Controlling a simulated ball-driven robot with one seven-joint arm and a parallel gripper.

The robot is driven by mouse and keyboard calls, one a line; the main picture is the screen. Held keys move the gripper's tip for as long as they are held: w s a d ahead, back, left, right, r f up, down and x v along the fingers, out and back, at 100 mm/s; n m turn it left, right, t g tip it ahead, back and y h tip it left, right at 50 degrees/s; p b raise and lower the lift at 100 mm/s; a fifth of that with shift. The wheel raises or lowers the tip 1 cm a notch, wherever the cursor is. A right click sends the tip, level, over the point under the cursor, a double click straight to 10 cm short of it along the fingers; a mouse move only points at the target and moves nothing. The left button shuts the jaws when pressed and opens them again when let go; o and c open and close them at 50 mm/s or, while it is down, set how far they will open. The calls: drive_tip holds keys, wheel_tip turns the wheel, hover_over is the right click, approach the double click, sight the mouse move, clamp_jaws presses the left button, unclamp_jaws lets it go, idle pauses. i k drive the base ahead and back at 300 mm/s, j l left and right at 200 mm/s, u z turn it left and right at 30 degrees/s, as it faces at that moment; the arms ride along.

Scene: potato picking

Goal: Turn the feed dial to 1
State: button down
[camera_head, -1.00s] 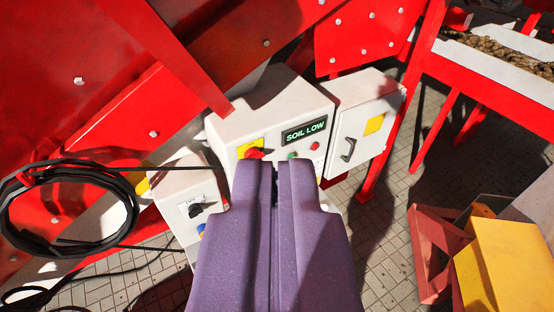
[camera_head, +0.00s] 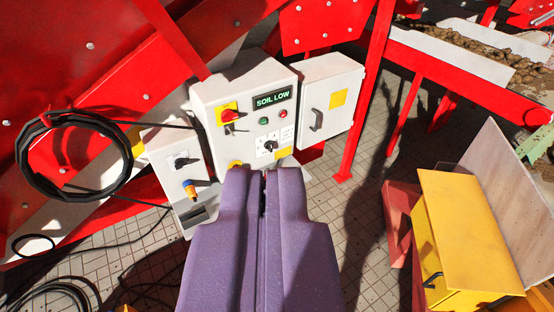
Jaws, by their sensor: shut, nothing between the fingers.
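A white control box (camera_head: 247,85) stands ahead in the upper middle of the view, with a lit "SOIL LOW" display (camera_head: 272,99). A black dial (camera_head: 271,145) on a white plate sits low on its front; I cannot read its markings or tell which number it points to. My purple gripper (camera_head: 263,178) is shut and empty. Its tips appear just below the dial and hide the bottom of the box front.
A smaller grey-white box (camera_head: 172,155) with a black knob is at left, beside a coiled black cable (camera_head: 75,165). A white cabinet (camera_head: 330,95) with a handle adjoins at right. A yellow box (camera_head: 465,240) stands lower right. Paved floor (camera_head: 340,215) lies open between.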

sight(268, 144)
drive_tip(key=k+j, duration=0.1)
drive_tip(key=i+j+z, duration=0.2)
drive_tip(key=i, duration=0.4)
drive_tip(key=i+j+z, duration=0.15)
drive_tip(key=i, duration=0.4)
drive_tip(key=i+j+z, duration=0.2)
drive_tip(key=i, duration=0.35)
drive_tip(key=i+j+z, duration=0.2)
drive_tip(key=i+j, duration=0.2)
drive_tip(key=i, duration=0.15)
